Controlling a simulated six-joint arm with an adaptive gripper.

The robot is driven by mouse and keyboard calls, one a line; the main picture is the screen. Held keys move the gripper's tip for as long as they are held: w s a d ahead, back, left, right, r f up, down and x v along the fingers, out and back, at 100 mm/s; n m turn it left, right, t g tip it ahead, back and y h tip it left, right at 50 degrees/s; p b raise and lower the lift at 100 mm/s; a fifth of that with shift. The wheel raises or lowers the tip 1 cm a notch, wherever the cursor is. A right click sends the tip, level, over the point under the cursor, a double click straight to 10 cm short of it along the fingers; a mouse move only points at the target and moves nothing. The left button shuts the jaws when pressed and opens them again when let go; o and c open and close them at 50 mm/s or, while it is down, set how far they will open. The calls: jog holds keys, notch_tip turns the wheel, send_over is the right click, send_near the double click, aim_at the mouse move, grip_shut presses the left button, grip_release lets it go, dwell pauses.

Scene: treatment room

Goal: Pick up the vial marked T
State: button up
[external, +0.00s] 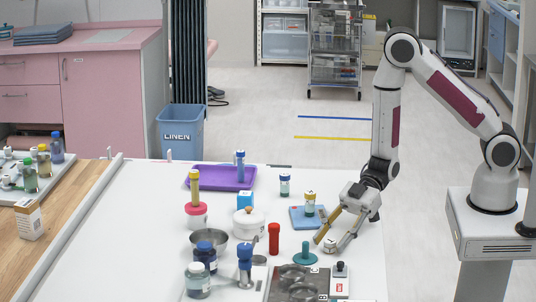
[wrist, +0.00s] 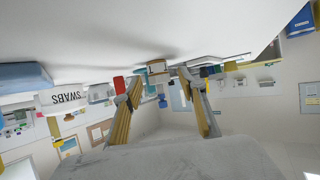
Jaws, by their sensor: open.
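My gripper (external: 328,238) is open and low over the right part of the white table, fingers pointing down-left. A small white-capped piece (external: 330,244) with a dark mark lies by the fingertips. Another small vial (external: 285,185) with a pale cap stands further back. I cannot read a T on any of them. The wrist view is upside down; the open gripper (wrist: 157,86) has a pale, brown-banded object (wrist: 157,70) beyond and between its fingers, unclear at this size.
A red cylinder (external: 274,238) and a teal stand (external: 305,254) are left of my gripper. A dark metal tray (external: 299,284) lies in front. A white pot (external: 249,224), a steel bowl (external: 209,239) and dark jars crowd the left. A purple tray (external: 220,178) is at the back.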

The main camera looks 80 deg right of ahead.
jog(key=shift+w+a+f, duration=0.25)
jog(key=shift+w+a, duration=0.05)
jog(key=shift+a, duration=0.15)
jog(key=c, duration=1)
